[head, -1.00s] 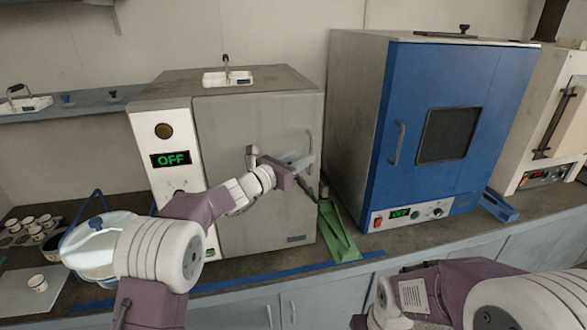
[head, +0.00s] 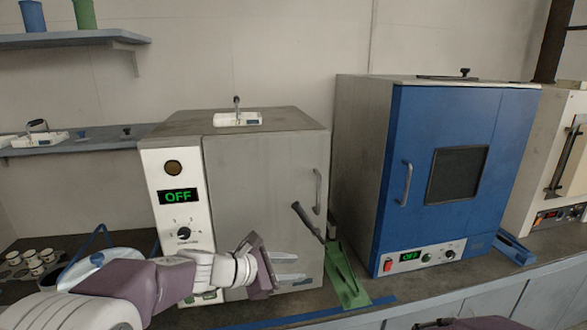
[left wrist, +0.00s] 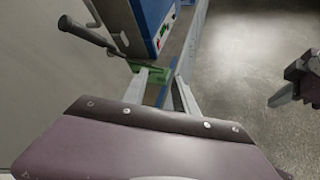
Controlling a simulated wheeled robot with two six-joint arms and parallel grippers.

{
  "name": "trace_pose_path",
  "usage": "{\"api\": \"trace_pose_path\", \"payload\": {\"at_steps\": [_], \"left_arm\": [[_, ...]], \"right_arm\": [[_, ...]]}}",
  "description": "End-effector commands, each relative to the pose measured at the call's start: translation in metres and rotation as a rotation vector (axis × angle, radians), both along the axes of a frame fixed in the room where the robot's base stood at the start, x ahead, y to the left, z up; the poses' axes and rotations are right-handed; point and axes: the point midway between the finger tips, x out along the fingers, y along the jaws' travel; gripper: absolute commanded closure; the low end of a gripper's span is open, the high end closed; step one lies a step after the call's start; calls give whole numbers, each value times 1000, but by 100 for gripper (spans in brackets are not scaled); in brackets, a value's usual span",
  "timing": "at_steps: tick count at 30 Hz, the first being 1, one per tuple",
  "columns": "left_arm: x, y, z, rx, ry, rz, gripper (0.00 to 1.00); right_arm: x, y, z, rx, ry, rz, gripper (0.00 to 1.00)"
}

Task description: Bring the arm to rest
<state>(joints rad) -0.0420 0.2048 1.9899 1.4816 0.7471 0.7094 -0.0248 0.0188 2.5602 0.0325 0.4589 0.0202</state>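My left gripper (head: 303,268) is in front of the lower part of the grey oven (head: 265,170), clear of its door handle (head: 318,191). Its two pale fingers stand apart with nothing between them; they also show in the left wrist view (left wrist: 160,76). The oven door looks shut and its display (head: 178,196) reads OFF. Of my right arm (head: 480,323), only a little shows at the bottom edge in the head view. A dark gripper part at the right edge of the left wrist view (left wrist: 300,82) looks like mine; its opening is unclear.
A green stand (head: 346,280) with a dark-handled tool (head: 307,222) sits just right of my left gripper. A blue oven (head: 455,165), display OFF, stands behind it. Small cups (head: 30,262) are at the left. Shelves hang on the wall. Open floor shows in the wrist view.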

Motion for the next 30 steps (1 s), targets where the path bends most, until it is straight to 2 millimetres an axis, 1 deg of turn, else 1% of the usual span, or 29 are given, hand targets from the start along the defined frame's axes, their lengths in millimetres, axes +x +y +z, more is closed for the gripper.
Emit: {"api": "trace_pose_path", "payload": {"at_steps": [1,2,3,5,6,8,9,12,14,15,17,30], "left_arm": [[-29,11,-30,149,-1,-84,66],[-47,20,-48,247,-5,-147,66],[-72,33,-73,380,-13,-242,66],[-110,58,-107,577,-32,-410,66],[-135,76,-126,702,-50,-538,66],[-170,104,-151,875,-86,-750,66],[-188,122,-164,971,-115,-894,66],[-218,155,-184,1131,-194,-1212,66],[-224,167,-189,1191,-248,-1351,66],[-222,173,-190,1225,-287,-1420,66],[-217,175,-189,1250,-333,-1473,66],[-217,174,-189,1250,-345,-1486,66]], "right_arm": [[0,0,0,0,0,0,100],[0,0,0,0,0,0,100],[0,0,0,0,0,0,100],[0,0,0,0,0,0,100],[0,0,0,0,0,0,100],[0,0,0,0,0,0,100],[0,0,0,0,0,0,100],[0,0,0,0,0,0,100],[0,0,0,0,0,0,100],[0,0,0,0,0,0,100],[0,0,0,0,0,0,100],[0,0,0,0,0,0,100]]}}
